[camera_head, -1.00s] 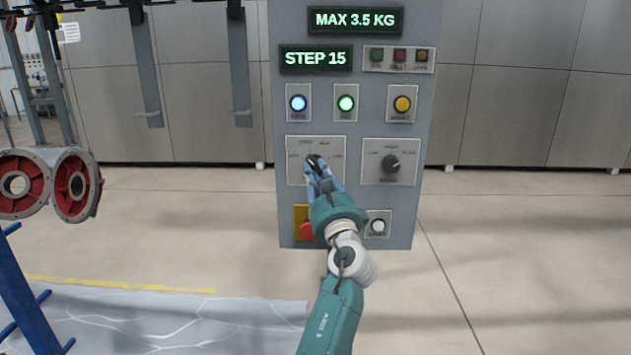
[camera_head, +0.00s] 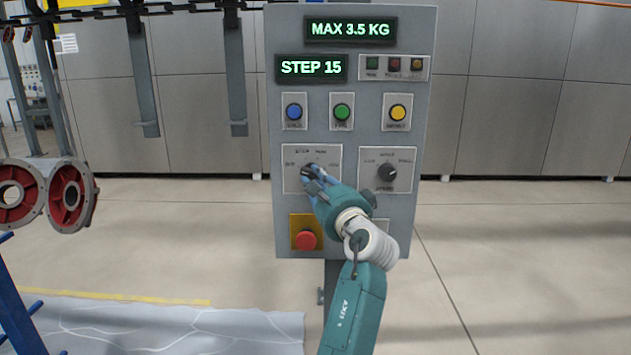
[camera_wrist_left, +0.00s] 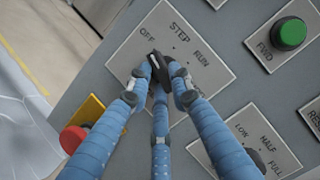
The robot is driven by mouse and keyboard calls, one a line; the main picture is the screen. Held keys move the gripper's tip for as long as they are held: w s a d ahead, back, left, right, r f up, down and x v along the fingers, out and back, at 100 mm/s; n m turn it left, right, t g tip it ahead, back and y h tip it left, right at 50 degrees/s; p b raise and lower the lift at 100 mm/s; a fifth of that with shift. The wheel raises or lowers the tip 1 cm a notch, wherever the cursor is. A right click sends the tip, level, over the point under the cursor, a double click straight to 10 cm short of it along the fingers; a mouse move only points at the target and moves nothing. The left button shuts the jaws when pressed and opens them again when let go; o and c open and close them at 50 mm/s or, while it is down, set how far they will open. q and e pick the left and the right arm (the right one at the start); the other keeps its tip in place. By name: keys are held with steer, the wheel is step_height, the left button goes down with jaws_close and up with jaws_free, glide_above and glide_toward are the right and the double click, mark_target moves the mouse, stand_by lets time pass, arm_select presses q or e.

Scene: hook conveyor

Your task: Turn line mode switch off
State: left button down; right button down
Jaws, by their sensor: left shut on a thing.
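The line mode switch is a black rotary knob (camera_wrist_left: 157,68) on a light plate (camera_head: 323,186) on the grey control panel. The plate carries OFF, STEP and RUN labels; a fourth label is partly hidden. In the left wrist view the knob's white-marked end points up and left, roughly towards OFF. My left gripper (camera_head: 311,181) has its blue fingers shut around the knob. The fingers hide part of the knob and the lower plate. My right gripper is in neither view.
A red mushroom button (camera_head: 306,240) on a yellow plate sits below the switch. A second rotary knob (camera_head: 387,172) is to its right. Blue (camera_head: 294,112), green (camera_head: 342,112) and yellow (camera_head: 398,113) buttons are above. The display (camera_head: 311,68) reads STEP 15. Red-faced flanged parts (camera_head: 70,196) are at left.

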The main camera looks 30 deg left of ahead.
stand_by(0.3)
arm_select(q)
steer(key=c, duration=1.5)
jaws_free()
steer(key=shift+c, duration=0.2)
